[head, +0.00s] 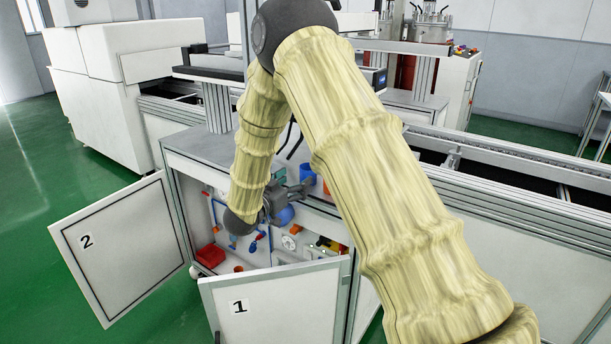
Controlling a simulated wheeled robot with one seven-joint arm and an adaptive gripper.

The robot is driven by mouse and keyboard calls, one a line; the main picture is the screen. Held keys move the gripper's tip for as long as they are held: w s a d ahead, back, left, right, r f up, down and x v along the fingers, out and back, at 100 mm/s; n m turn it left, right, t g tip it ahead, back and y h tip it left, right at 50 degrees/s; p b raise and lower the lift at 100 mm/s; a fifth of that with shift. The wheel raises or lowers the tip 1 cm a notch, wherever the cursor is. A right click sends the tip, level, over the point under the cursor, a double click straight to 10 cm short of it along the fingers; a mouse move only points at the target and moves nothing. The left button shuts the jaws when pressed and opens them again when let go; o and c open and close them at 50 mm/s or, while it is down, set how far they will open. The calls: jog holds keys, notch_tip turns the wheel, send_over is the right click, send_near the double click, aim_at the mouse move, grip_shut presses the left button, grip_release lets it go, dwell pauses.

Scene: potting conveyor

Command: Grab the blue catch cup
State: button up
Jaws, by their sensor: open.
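A second blue, rounded part (285,215) sits just below my gripper; I cannot tell for sure which of the two is the catch cup.
Cabinet door 2 (118,248) stands open at left, and door 1 (275,308) stands open in front. A red bin (210,256) lies low inside, near blue pipes and a white round gauge (289,242). The conveyor frame (500,160) runs behind. Green floor is free at left.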

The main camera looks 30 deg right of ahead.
aim_at(304, 174)
jog(key=x, duration=0.3)
jog(key=shift+f, duration=0.2)
jog(key=shift+w+d+r, duration=0.15)
jog(key=shift+w+d, duration=0.1)
jog(key=shift+d, duration=0.3)
jog(key=shift+w+p+x, duration=0.15)
jog(key=shift+p+x, duration=0.1)
jog(key=shift+x, duration=0.9)
jog(key=shift+w+p+x, duration=0.15)
jog(key=shift+p+x, duration=0.05)
jog(key=shift+x, duration=0.95)
jog(key=shift+a, duration=0.1)
jog(key=c, duration=1)
